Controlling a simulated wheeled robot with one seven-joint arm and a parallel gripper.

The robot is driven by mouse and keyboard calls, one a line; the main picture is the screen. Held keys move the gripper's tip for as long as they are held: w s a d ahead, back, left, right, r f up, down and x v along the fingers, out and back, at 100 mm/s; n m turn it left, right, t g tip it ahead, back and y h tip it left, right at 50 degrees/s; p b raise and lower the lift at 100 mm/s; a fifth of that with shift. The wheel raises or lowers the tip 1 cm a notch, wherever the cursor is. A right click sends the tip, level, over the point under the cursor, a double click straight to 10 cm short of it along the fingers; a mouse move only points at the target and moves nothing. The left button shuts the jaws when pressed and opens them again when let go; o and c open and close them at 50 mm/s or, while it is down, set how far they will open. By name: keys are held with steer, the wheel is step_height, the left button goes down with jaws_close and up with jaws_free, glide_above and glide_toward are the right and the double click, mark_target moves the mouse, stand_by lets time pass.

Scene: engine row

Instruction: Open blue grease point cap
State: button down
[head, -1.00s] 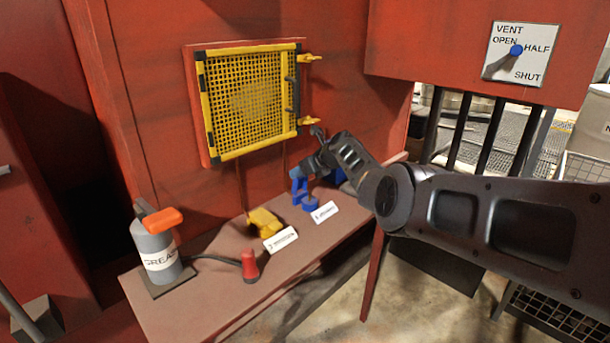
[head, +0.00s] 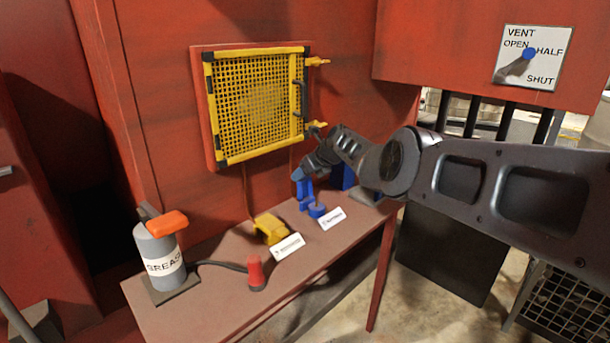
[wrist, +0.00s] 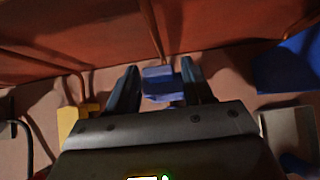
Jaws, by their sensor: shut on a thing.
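The blue grease point (head: 318,210) sits on the brown ledge, behind a white label. Its low round part is in front, and its blue cap (head: 304,190) stands upright behind that, raised off it. My gripper (head: 301,172) reaches down from the right and is shut on the cap near its top. In the wrist view, the blue cap (wrist: 160,82) shows between my two dark fingers. My gripper's body hides most of the grease point there.
A yellow grease point (head: 270,228) with its own label stands to the left. Farther left are a red-topped nozzle (head: 256,273) on a hose and a grey grease can (head: 160,262). A yellow mesh guard (head: 257,105) is on the wall above. A vent lever panel (head: 535,58) is at upper right.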

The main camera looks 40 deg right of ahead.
steer(key=shift+w+r, duration=0.45)
steer(key=shift+r, duration=0.1)
steer(key=c, duration=0.8)
jaws_free()
steer(key=shift+s+f, duration=0.1)
steer(key=shift+f, duration=0.15)
steer(key=shift+s, duration=0.1)
steer(key=p+v, duration=0.7)
steer(key=shift+s+r, duration=0.25)
